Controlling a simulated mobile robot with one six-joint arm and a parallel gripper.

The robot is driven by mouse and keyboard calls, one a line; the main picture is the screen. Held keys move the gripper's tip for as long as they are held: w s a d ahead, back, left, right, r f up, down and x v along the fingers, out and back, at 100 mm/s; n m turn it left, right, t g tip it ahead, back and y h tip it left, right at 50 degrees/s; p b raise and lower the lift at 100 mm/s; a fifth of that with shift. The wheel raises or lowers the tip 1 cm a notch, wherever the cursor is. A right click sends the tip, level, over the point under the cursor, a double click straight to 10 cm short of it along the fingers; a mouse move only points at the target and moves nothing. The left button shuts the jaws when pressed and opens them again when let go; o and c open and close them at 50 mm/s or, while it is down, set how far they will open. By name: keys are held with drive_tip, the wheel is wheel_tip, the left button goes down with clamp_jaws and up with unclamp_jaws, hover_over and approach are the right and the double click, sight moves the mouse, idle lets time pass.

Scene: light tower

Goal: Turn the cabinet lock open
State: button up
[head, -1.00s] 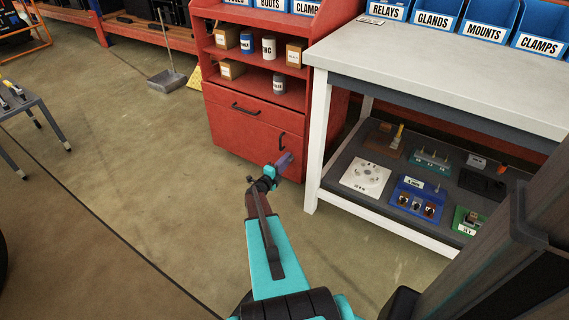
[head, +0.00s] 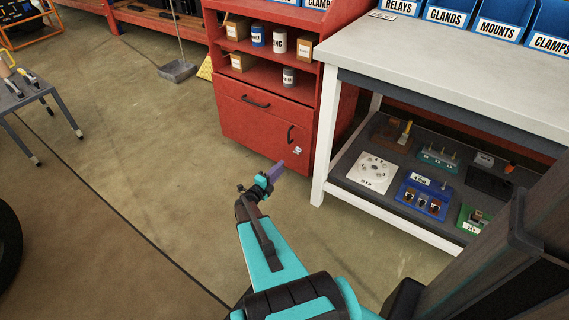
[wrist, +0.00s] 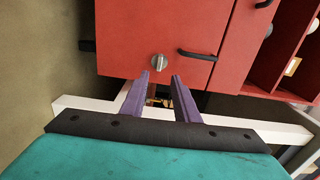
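The red cabinet (head: 235,132) stands behind my gripper in the head view, with its lower door closed. The cabinet lock (head: 298,150) is a small silver knob on that door, below and right of the dark door handle (head: 290,134). In the wrist view the lock (wrist: 158,62) is a round silver knob with a raised grip bar, just beyond the fingertips, and the handle (wrist: 197,55) is to its right. My gripper (wrist: 160,76) has its two purple fingers apart with nothing between them. It also shows in the head view (head: 280,168), short of the door and apart from the lock.
A white workbench (head: 318,160) stands close on the right, its lower shelf holding several small fixtures. A drawer handle (head: 256,102) is above the door.

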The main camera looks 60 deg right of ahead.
drive_tip(key=shift+a, duration=0.95)
